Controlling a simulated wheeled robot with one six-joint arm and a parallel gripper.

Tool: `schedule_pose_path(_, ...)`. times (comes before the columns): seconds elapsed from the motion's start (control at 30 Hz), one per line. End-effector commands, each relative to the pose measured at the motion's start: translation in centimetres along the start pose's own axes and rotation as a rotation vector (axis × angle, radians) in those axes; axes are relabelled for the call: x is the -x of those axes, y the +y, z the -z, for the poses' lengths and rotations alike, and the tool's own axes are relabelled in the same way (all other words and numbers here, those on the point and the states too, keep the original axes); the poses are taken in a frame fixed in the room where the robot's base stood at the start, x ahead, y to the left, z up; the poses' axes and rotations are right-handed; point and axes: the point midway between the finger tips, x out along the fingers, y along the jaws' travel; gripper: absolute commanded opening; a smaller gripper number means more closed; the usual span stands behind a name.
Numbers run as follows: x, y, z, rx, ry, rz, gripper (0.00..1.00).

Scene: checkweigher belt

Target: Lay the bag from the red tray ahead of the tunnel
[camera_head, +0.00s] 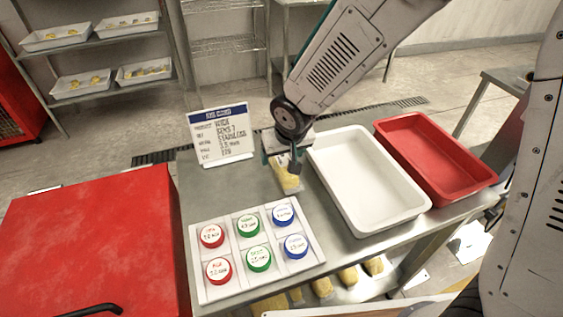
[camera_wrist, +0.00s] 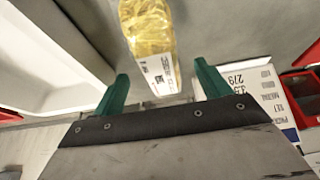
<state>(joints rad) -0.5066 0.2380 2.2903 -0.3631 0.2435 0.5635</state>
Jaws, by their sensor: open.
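A bag with yellow contents and a white printed label (camera_head: 289,184) lies on the steel table, left of the white tray. My gripper (camera_head: 286,163) is right above its far end and partly hides it. In the wrist view the bag (camera_wrist: 150,35) lies ahead of my gripper (camera_wrist: 160,80), its labelled end near the gap between the two spread green fingers. The fingers are open and hold nothing. The red tray (camera_head: 481,184) at the table's right shows a bare floor with no bag in it. No tunnel can be made out in either view.
The white tray (camera_head: 323,179) is empty, close to the right of my gripper. A printed sign (camera_head: 220,135) stands to the left. A pale board with red, green and blue discs (camera_head: 206,295) lies in front. A red cabinet (camera_head: 90,235) is further left. Several yellow bags lie below the table.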

Motion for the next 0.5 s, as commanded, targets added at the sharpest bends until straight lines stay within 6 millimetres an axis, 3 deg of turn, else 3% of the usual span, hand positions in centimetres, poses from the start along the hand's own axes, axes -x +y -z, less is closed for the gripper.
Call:
schedule_pose_path(0.2,-3.2,0.1,0.0,0.001,-0.004,-0.002,0.76)
schedule_pose_path(0.5,-4.0,0.0,0.0,0.000,-0.001,-0.001,0.76)
